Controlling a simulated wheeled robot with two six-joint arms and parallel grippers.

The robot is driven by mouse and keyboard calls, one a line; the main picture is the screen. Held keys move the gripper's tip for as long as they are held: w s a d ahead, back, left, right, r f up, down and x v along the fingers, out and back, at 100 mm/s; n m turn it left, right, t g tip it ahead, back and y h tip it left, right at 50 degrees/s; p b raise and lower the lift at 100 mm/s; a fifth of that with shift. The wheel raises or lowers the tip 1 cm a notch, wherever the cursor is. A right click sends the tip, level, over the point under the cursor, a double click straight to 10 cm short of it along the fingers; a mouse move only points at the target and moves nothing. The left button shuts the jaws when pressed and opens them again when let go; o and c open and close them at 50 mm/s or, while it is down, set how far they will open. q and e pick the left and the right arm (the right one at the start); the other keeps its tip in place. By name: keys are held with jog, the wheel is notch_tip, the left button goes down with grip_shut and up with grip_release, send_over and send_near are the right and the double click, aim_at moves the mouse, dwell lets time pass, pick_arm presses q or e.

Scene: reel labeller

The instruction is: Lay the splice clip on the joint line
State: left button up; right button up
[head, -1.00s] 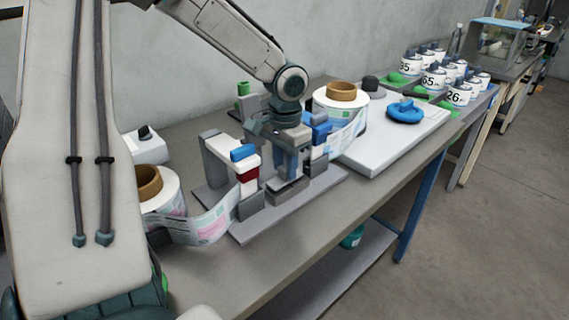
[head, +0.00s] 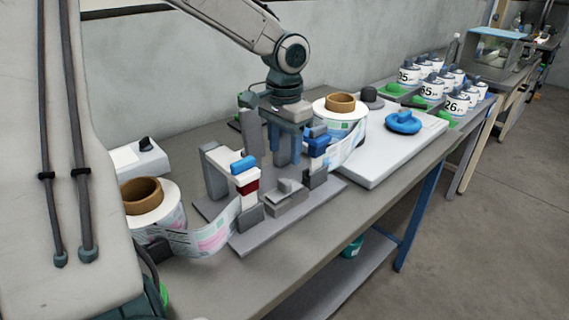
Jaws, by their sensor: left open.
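A labelling fixture has a grey base plate (head: 240,243) on the bench, with posts and blue-capped clamps. In its middle sits a low grey block with a small raised top (head: 286,190); I cannot tell whether this top is the splice clip. My left gripper (head: 287,158) points down, open, above and behind this block. Nothing shows between its blue fingers. A printed label web (head: 205,238) runs from the left reel (head: 149,200) to the fixture. Another web (head: 345,150) hangs from the right reel (head: 341,106). The joint line cannot be made out. My right gripper is out of view.
A white board (head: 385,160) to the right carries a blue ring-shaped item (head: 403,122). Several numbered white pots (head: 430,90) stand farther right. A white box (head: 140,160) stands at the back left. The bench's front strip is clear.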

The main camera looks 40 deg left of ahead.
pick_arm(q)
jog(key=shift+r, duration=2.1)
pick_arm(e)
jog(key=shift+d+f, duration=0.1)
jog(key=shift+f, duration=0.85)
